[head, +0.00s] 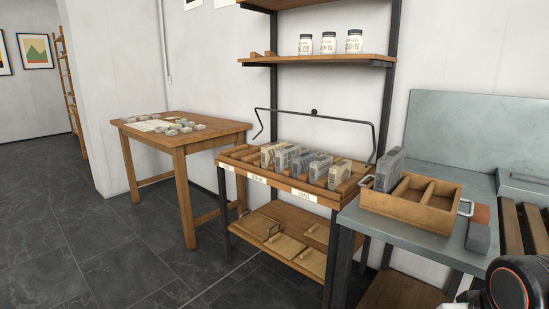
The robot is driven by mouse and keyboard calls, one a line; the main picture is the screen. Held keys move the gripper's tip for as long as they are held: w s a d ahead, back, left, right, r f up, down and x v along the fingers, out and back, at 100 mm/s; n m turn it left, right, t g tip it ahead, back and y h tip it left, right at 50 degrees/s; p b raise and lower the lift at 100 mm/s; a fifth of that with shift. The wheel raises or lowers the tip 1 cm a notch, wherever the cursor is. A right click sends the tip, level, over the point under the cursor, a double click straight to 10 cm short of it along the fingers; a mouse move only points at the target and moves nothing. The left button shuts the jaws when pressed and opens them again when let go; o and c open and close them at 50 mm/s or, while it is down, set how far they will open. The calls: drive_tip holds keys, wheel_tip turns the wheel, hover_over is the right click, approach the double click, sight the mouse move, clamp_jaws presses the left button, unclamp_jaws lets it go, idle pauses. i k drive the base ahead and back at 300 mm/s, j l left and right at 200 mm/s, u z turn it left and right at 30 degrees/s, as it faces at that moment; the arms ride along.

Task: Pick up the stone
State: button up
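Several grey and tan slab-like stones (298,162) stand upright in a slotted wooden rack (237,164) at the middle, with small labels on its front. Another grey stone (390,170) stands upright in the left compartment of a wooden tray (405,208) on the grey bench to the right. The tray's other compartments look empty. The frame does not show which stone the task means. My gripper is not in view; only a dark, rounded part of my arm with a red ring shows at the bottom right corner.
A grey block (479,237) and a reddish block (481,214) lie on the bench (430,238) right of the tray. A wooden table (200,140) with small pieces stands at left. Jars (328,43) sit on the shelf above. The dark floor (100,240) at left is clear.

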sight(268, 152)
drive_tip(key=i+j, duration=0.25)
drive_tip(key=j, duration=0.15)
drive_tip(key=i+j, duration=0.2)
drive_tip(key=j, duration=0.2)
drive_tip(key=i+j, duration=0.25)
drive_tip(key=j, duration=0.15)
drive_tip(key=i+j, duration=0.25)
drive_tip(key=j, duration=0.15)
